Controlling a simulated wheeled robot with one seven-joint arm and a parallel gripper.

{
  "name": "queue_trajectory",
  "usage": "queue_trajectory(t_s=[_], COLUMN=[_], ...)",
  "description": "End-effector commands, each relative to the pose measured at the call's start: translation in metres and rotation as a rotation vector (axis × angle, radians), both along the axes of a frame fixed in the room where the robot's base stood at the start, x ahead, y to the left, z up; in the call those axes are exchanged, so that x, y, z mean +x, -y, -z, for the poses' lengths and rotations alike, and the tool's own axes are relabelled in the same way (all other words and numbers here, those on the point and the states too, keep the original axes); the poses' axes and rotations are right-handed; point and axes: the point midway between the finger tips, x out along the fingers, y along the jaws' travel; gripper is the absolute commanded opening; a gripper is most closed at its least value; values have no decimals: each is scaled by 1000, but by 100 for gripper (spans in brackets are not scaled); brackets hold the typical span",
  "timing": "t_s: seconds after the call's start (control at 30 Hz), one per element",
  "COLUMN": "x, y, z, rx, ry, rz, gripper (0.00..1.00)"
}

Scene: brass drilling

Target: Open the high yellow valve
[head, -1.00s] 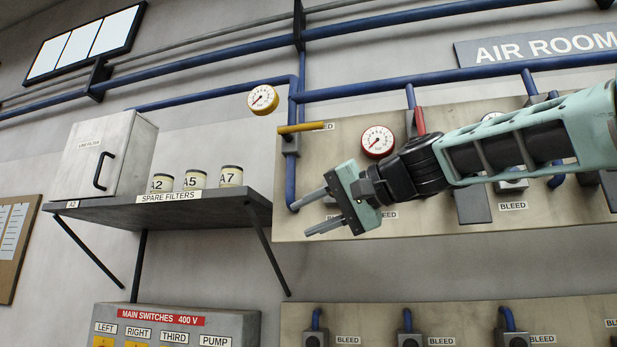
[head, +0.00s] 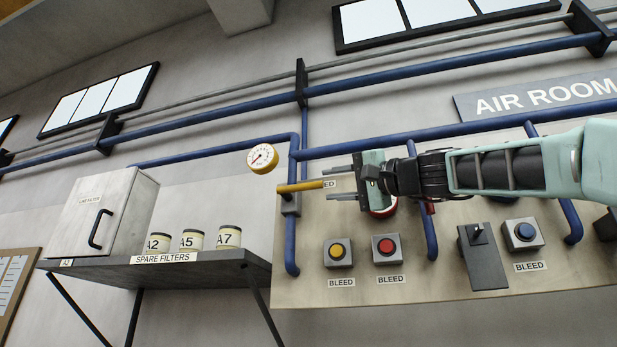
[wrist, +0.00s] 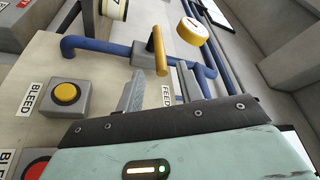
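The high yellow valve is a yellow lever handle (head: 303,186) on a blue vertical pipe at the left edge of the beige panel. The lever lies roughly horizontal, across the pipe, pointing right. It also shows in the wrist view (wrist: 160,51), just beyond the fingertips. My gripper (head: 332,183) is open, its two fingers pointing left, one above and one below the lever's right end in the head view. In the wrist view my gripper (wrist: 158,85) has its fingers apart with nothing between them that I can tell is touched. Contact is not visible.
A yellow-rimmed gauge (head: 262,158) is just up and left of the lever. A red gauge (head: 384,208) is mostly hidden behind my gripper. Yellow (head: 337,252) and red (head: 387,249) buttons sit below. A shelf (head: 160,270) with filters (head: 190,240) stands left.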

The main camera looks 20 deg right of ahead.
Motion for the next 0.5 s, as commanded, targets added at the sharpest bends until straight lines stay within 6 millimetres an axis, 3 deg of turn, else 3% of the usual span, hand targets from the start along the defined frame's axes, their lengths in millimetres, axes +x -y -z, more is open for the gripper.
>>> queue_trajectory(t_s=[0.2, 0.5], x=[35, 57], y=[-25, -41], z=[-14, -16], rx=[0, 1], ry=[-3, -1], rz=[-2, 0], gripper=[37, 37])
